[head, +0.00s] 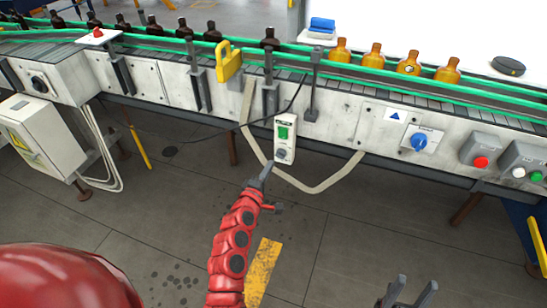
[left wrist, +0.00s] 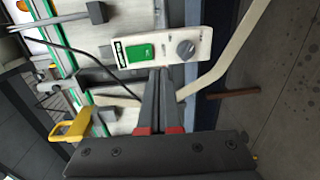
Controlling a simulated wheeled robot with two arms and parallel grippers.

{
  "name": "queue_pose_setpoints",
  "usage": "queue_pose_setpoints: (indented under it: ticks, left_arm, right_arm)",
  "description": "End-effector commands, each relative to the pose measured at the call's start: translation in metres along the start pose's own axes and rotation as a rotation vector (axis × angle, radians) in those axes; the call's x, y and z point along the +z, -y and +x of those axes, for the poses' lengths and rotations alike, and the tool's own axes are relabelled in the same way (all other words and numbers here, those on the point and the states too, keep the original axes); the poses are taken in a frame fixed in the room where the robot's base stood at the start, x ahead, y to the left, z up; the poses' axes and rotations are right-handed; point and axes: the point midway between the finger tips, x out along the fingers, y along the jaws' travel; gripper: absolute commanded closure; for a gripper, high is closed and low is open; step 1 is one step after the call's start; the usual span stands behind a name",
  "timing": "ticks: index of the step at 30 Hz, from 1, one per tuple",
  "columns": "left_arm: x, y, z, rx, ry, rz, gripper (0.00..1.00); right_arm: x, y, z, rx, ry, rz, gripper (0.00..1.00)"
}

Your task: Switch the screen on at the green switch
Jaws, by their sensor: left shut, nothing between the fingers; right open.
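The green switch (head: 283,132) sits on a narrow white control box (head: 291,121) on the front of the conveyor, above a grey knob (head: 281,154). In the left wrist view the green switch (left wrist: 139,53) and the grey knob (left wrist: 186,49) show unobstructed. My left gripper (head: 266,171) is shut and empty, just below and left of the box in the head view. Its fingertips (left wrist: 160,72) appear close to the box's edge, between switch and knob; whether they touch cannot be told. My right gripper (head: 407,294) is open and empty at the bottom edge. I cannot make out a screen.
A beige hose (head: 313,190) loops below the box, and a black cable (head: 232,129) runs left from it. A blue rotary switch (head: 419,141) and a red button (head: 481,162) are to the right. Amber bottles (head: 374,55) stand on the conveyor.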

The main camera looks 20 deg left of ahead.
Motion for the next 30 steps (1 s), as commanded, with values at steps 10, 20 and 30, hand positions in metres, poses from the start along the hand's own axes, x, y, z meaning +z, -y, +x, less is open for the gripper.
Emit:
queue_pose_setpoints:
  ticks: [10,20,30]
  left_arm:
    - [0.000,0.008,-0.030,-0.004,0.001,-0.001,1.00]
    - [0.000,0.007,-0.030,-0.002,0.001,0.000,1.00]
    - [-0.019,0.003,-0.035,0.041,-0.097,0.095,1.00]
  right_arm:
    - [0.001,0.000,-0.006,0.000,0.000,0.000,0.50]
    - [0.001,0.000,-0.005,0.000,0.000,0.000,0.50]
    - [0.000,0.000,-0.002,0.000,0.000,0.000,0.50]
